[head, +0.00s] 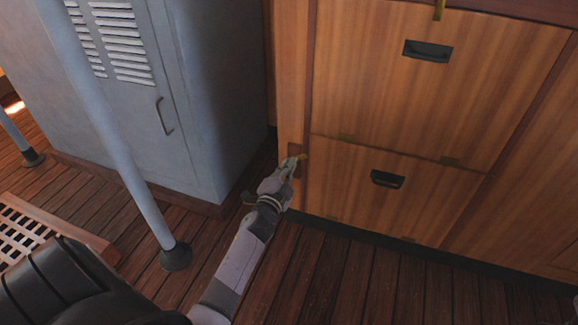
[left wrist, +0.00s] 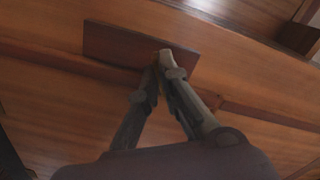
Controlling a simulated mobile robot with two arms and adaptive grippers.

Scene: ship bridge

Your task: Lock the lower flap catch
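The lower flap (head: 350,185) is a wooden panel with a black recessed handle (head: 387,179), flush with the cabinet front. In the left wrist view, the fingertips of my left gripper (left wrist: 160,59) come together against the dark wooden block (left wrist: 112,45). I cannot see the brass part there, nor whether anything thin is between the tips. My right gripper is not in view.
The upper flap (head: 385,90) above has its own handle and a brass catch (head: 439,10) at its top edge. A grey locker (head: 200,100) stands left of the cabinet. A pole (head: 120,140) and a black seat (head: 60,290) are at the left. The plank floor in front is clear.

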